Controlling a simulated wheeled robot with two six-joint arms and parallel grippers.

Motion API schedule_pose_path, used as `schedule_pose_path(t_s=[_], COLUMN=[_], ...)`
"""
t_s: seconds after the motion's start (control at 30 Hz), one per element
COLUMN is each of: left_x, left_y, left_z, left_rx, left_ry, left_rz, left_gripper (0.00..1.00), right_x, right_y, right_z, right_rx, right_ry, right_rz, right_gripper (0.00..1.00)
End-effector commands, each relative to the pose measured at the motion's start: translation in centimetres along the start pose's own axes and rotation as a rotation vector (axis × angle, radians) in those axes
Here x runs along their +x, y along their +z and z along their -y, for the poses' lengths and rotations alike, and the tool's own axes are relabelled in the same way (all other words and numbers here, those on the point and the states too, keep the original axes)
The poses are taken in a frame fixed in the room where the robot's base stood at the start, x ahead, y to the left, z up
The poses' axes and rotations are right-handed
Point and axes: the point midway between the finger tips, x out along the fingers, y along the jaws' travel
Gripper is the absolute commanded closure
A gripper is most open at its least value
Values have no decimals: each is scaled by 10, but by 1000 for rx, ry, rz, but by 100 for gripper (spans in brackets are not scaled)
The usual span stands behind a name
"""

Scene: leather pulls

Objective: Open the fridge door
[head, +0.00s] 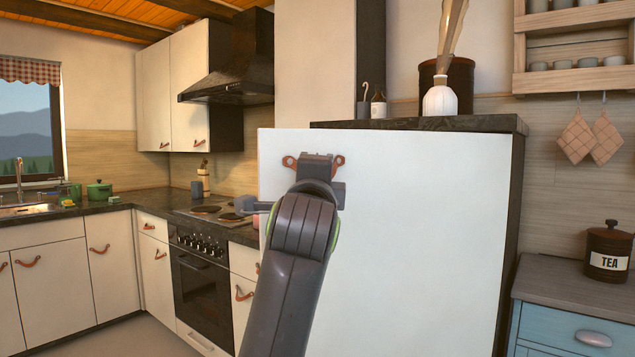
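The fridge (430,220) has a plain white door and a dark worktop (420,123). The door's left edge (262,160) juts out past the worktop's left end, so the door looks swung out towards me; no inside shows. A brown leather pull (289,162) is fixed near the door's upper left corner, with only its two ends visible. My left gripper (319,164) is at the pull and covers its middle. Its fingertips are hidden behind its own body, so I cannot see whether they close on the leather. My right gripper is out of view.
A stove (203,295) and white cabinets stand to the left. A white vase (440,98) and a dark pot (462,80) stand on top of the fridge. A blue drawer unit (560,330) with a tea canister (607,252) is at the right.

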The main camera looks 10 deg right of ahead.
Motion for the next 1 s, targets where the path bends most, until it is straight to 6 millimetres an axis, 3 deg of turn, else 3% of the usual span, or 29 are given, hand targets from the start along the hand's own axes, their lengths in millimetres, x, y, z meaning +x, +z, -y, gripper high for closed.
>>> schedule_pose_path(t_s=[0.4, 0.43, 0.6, 1.0], left_x=[0, 0, 0, -8], left_y=[0, 0, 0, -1], left_z=[-1, -1, -1, -1], left_rx=[-1, -1, 0, -1], left_ry=[3, 3, 2, -1], left_rz=[-1, -1, 0, -1], left_gripper=[100, 85, 66, 66], right_x=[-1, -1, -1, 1], right_y=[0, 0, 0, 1], right_z=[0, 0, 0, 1], right_rx=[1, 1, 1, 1], right_ry=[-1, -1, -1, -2], right_rz=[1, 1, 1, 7], right_gripper=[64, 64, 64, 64])
